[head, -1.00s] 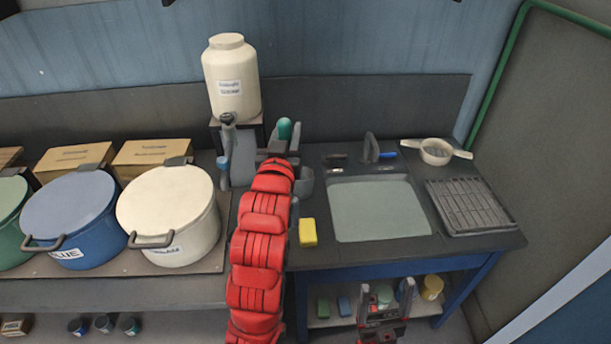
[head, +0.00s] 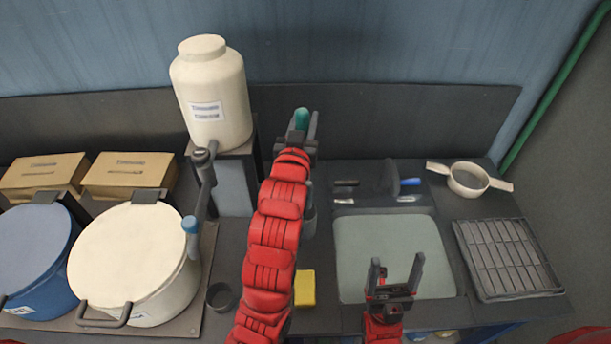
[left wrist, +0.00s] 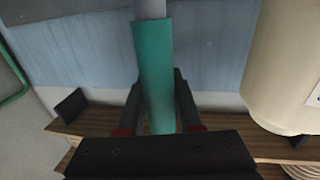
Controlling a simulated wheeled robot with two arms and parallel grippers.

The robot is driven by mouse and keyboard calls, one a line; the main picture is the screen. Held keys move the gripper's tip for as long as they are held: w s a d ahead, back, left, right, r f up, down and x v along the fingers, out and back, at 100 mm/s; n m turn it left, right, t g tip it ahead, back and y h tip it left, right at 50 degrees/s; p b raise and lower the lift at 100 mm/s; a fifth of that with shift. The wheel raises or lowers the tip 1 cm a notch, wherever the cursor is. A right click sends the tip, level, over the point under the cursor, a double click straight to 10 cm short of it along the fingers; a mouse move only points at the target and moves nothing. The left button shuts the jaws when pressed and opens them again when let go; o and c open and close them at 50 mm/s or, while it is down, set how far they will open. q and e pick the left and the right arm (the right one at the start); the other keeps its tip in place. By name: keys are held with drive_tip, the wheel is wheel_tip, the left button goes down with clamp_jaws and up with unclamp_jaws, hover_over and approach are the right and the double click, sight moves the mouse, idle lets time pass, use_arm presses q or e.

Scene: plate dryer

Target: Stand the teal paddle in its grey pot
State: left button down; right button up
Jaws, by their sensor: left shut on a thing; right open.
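The paddle's teal handle (head: 301,118) shows at the end of my left arm in the head view. My left gripper (head: 303,136) is shut on it, above the back of the counter. In the left wrist view the teal handle (left wrist: 155,70) runs between the two fingers, with a grey part of the paddle (left wrist: 150,8) beyond it. A grey pot (head: 309,224) stands on the counter, partly hidden behind my red left arm; its opening is hard to see. The paddle's lower end is hidden too. My right gripper (head: 395,277) is open and empty over the sink's front part.
A cream dispenser (head: 212,95) on a stand is left of my left gripper. A cream lidded pot (head: 130,258), a dark ring-shaped holder (head: 220,296) and a yellow sponge (head: 305,288) are nearer. The sink (head: 385,240), a strainer (head: 467,178) and a rack (head: 508,258) are right.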

use_arm(q)
wheel_tip(320, 180, down, 12)
drive_tip(key=b, duration=0.2)
drive_tip(key=shift+s+f, duration=0.1)
drive_tip(key=shift+f, duration=0.05)
drive_tip(key=shift+f+b, duration=0.1)
drive_tip(key=shift+b, duration=0.3)
drive_tip(key=c, duration=0.6)
unclamp_jaws()
